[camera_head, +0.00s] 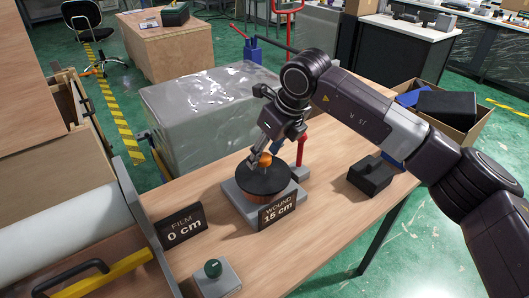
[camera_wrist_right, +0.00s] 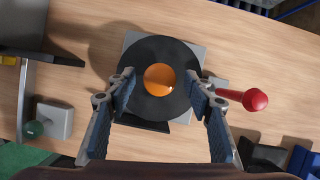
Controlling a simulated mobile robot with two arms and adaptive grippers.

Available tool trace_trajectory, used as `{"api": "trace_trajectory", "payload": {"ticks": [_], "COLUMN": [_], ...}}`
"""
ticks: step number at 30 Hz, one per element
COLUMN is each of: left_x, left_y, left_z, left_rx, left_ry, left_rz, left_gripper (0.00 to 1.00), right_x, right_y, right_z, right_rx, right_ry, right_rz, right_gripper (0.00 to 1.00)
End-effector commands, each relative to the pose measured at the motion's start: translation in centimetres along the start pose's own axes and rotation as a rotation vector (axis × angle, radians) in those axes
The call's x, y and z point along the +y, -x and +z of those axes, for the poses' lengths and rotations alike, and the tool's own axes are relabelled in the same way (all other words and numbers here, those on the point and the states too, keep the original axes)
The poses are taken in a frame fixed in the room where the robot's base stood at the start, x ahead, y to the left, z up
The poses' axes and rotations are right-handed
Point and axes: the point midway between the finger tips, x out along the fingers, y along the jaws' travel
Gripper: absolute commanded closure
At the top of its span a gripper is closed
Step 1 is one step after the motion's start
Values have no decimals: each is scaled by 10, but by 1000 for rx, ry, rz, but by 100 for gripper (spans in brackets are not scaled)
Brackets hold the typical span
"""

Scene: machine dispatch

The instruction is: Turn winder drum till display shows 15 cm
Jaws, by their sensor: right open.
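The winder drum (camera_head: 266,184) is a dark disc with a brown side on a grey base plate, topped by an orange knob (camera_head: 264,159). Its display (camera_head: 278,211) reads "WOUND 15 cm". A second display (camera_head: 181,225) reads "FILM 0 cm". My right gripper (camera_head: 262,152) is over the drum at the knob. In the right wrist view, my open fingers (camera_wrist_right: 160,88) stand on either side of the orange knob (camera_wrist_right: 159,79), with gaps between them and it. The black disc (camera_wrist_right: 158,52) lies beneath. My left gripper is not in view.
A red-handled lever (camera_head: 301,148) stands right of the drum. A black block (camera_head: 371,175) sits on the table (camera_head: 325,215) to the right. A green knob on a grey box (camera_head: 215,275) is at the front. A large white roll (camera_head: 60,235) is at the left.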

Motion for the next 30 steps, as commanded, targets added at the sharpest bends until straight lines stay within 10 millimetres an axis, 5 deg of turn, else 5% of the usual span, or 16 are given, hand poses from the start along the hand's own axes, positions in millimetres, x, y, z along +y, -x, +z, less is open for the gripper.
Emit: {"api": "trace_trajectory", "payload": {"ticks": [18, 30], "left_x": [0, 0], "left_y": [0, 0], "left_z": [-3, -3], "left_rx": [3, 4], "left_ry": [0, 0], "left_rz": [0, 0], "left_gripper": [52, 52], "right_x": [0, 0], "right_y": [108, 118], "right_z": [1, 1], "right_rx": [-4, -3], "right_ry": [1, 0], "right_rz": [-2, -1], "right_gripper": [52, 52]}}
